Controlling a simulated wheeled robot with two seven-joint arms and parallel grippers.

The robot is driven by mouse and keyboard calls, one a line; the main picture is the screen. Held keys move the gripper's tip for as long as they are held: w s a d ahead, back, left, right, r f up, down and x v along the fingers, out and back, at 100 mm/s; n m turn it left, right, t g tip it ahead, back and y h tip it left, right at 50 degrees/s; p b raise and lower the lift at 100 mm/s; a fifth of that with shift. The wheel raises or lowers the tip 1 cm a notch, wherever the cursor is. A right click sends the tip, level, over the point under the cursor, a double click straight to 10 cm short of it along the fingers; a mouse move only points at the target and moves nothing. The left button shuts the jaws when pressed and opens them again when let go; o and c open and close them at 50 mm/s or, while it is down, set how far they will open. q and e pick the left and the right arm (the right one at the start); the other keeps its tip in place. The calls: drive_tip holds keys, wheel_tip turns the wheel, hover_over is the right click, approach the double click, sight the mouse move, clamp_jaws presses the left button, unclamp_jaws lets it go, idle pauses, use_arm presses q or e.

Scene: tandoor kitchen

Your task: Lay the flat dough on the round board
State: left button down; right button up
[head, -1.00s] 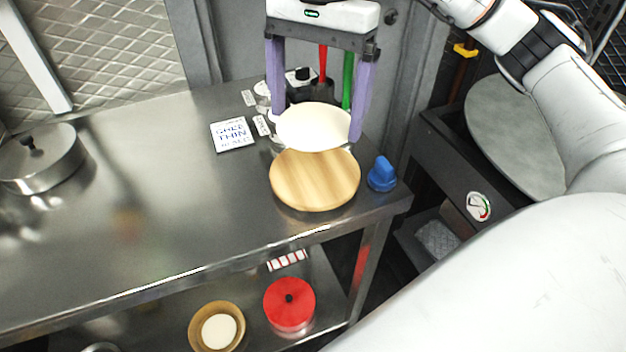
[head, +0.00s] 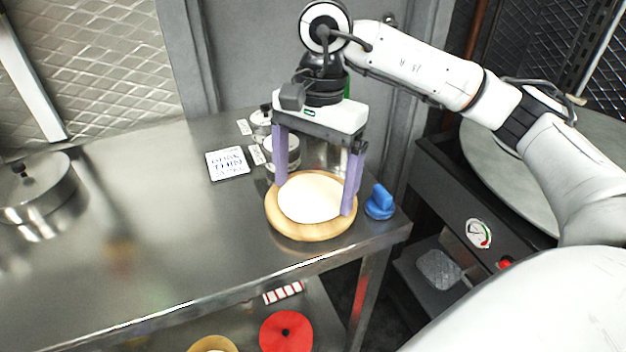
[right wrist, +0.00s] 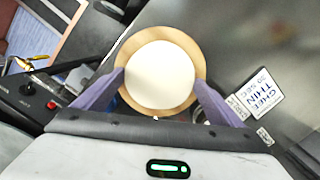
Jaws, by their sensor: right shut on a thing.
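The flat dough (head: 311,197) is a pale round disc. In the head view it lies over the round wooden board (head: 309,232), with the board's rim showing around it. My right gripper (head: 315,197) has its purple fingers on either side of the dough and is shut on it. The right wrist view shows the dough (right wrist: 160,74) between the fingertips, roughly centred over the board (right wrist: 128,52). I cannot tell whether the dough's underside touches the board. My left gripper is not in view.
A blue knob-like object (head: 380,203) stands just right of the board. A printed card (head: 228,163) and small lidded containers (head: 281,152) are to the left and behind. A steel pot (head: 35,187) is far left. The steel counter (head: 150,240) is clear between.

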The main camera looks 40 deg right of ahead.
sight(317, 190)
drive_tip(key=shift+f, duration=0.1)
drive_tip(key=shift+s+a+f+b, duration=0.1)
drive_tip(key=shift+s+f+b, duration=0.05)
drive_tip(key=shift+f+b, duration=0.5)
drive_tip(key=o, duration=0.4)
drive_tip(key=shift+a, duration=0.1)
drive_tip(key=shift+o, duration=0.2)
drive_tip(key=shift+r, duration=0.25)
wheel_tip(317, 190, up, 13)
drive_tip(key=d+p, duration=0.1)
drive_tip(key=p, duration=0.2)
drive_tip(key=shift+w+d, duration=0.35)
drive_tip(key=shift+w, duration=0.1)
